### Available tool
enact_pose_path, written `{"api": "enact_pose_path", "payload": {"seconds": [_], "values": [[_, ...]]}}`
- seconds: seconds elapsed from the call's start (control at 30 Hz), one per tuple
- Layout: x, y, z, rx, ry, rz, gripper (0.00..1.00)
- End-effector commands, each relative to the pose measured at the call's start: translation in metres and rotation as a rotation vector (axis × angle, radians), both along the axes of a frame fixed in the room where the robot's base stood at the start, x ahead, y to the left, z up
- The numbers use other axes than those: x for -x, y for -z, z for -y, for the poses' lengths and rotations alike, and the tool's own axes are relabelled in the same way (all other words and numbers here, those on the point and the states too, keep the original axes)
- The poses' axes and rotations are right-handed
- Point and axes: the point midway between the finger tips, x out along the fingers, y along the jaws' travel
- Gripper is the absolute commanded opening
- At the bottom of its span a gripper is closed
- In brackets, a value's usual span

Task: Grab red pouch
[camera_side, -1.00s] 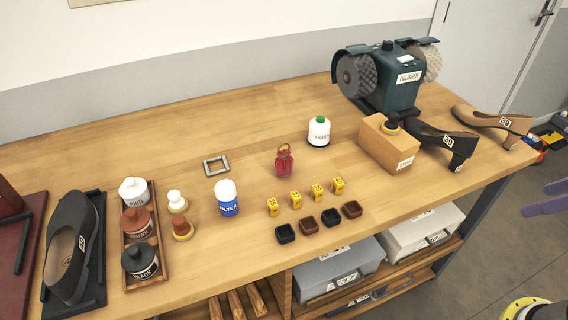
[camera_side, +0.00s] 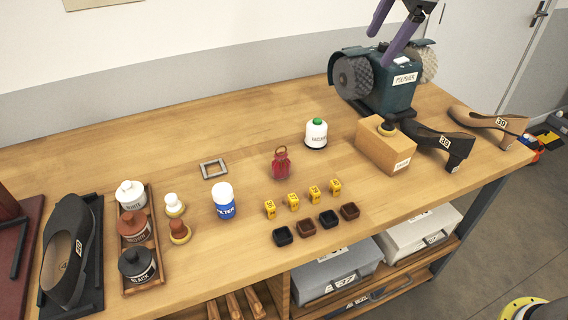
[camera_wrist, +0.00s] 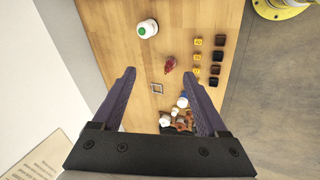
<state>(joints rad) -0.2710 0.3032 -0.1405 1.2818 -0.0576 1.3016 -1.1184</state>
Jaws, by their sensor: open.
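The small red pouch (camera_side: 281,163) stands on the wooden workbench near its middle, with a loop at its top. In the wrist view the red pouch (camera_wrist: 170,64) lies ahead of the fingers and between their lines, well beyond the fingertips. My gripper (camera_wrist: 160,88) is open and empty, its two purple fingers spread wide above the bench.
A white bottle with a green cap (camera_side: 316,133) stands right of the pouch. A grey square frame (camera_side: 213,169) lies to its left. Yellow numbered blocks (camera_side: 293,202) and small dark trays (camera_side: 306,227) stand in front. The polisher (camera_side: 383,85) stands at the back right.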

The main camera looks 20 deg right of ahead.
Motion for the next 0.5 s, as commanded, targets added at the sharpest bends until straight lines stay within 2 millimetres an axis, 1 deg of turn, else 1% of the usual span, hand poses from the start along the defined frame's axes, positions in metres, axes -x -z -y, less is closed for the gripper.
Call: {"api": "enact_pose_path", "payload": {"seconds": [0.03, 0.1, 0.17, 0.23, 0.3, 0.37, 0.4, 0.5], "values": [[-0.017, 0.013, -0.016, 0.015, -0.04, -0.017, 0.76], [-0.037, 0.03, -0.036, 0.034, -0.092, -0.037, 0.76], [-0.052, 0.048, -0.055, 0.048, -0.13, -0.056, 0.76], [-0.067, 0.071, -0.076, 0.061, -0.165, -0.078, 0.76], [-0.077, 0.094, -0.096, 0.07, -0.189, -0.1, 0.76], [-0.083, 0.115, -0.11, 0.077, -0.207, -0.121, 0.76], [-0.085, 0.129, -0.119, 0.084, -0.219, -0.137, 0.76], [-0.085, 0.158, -0.133, 0.099, -0.24, -0.176, 0.76]]}}
